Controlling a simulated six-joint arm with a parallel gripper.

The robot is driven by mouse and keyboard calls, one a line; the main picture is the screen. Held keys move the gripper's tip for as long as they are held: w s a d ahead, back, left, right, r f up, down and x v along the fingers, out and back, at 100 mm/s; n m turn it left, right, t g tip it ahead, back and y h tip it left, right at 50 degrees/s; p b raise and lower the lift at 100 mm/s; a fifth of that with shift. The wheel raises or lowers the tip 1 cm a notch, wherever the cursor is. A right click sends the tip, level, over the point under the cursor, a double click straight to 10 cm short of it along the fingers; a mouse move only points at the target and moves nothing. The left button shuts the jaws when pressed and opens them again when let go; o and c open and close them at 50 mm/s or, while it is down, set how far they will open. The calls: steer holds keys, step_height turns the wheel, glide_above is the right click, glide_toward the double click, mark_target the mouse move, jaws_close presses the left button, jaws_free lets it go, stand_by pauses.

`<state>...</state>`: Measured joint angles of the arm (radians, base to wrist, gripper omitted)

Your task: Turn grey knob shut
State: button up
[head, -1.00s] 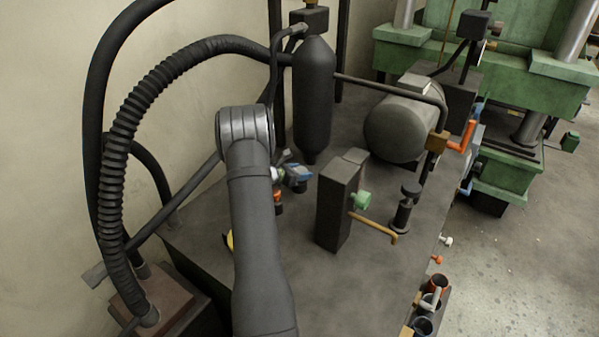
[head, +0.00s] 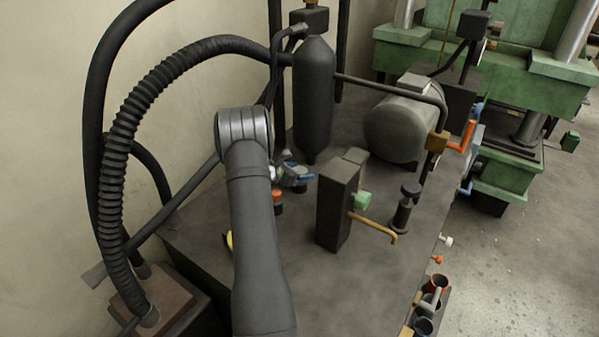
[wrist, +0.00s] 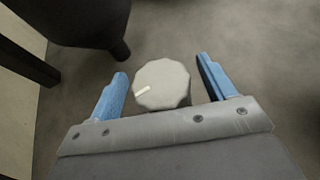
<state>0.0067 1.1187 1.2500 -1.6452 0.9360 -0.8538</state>
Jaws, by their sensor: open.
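The grey knob (wrist: 163,84) is a pale, scalloped round cap in the wrist view. A white mark on its face runs towards its left edge. My gripper (wrist: 161,68) has two blue fingers, open, one on each side of the knob. In the head view my gripper (head: 297,178) is small and partly hidden behind my arm, low over the bench. I cannot make out the knob clearly there.
An orange-topped fitting (head: 277,196) stands close by my gripper. A dark upright block (head: 338,208) with a green part and brass lever stands to the right. A dark cylinder (head: 314,100) rises behind. The bench front (head: 330,285) is clear.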

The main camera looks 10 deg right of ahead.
steer(key=v, duration=0.7)
steer(key=shift+a, duration=0.2)
steer(key=shift+s, duration=0.1)
steer(key=s+d+r+m+g+y, duration=0.4)
steer(key=s+d+m, duration=0.1)
steer(key=m, duration=0.9)
step_height(320, 180, up, 10)
steer(key=w+m+t+y, duration=0.1)
steer(key=m+t+y, duration=0.1)
steer(key=m+y, duration=0.8)
steer(key=w+f+m+h, duration=0.1)
steer(key=w+f, duration=0.1)
steer(key=f, duration=0.3)
steer(key=w+f+m+h, duration=0.1)
steer(key=w+f, duration=0.1)
steer(key=f, duration=0.3)
steer(key=w+d+f+m+h, duration=0.1)
steer(key=w+f, duration=0.2)
steer(key=f, duration=0.2)
steer(key=shift+f, duration=0.35)
steer(key=c, duration=1)
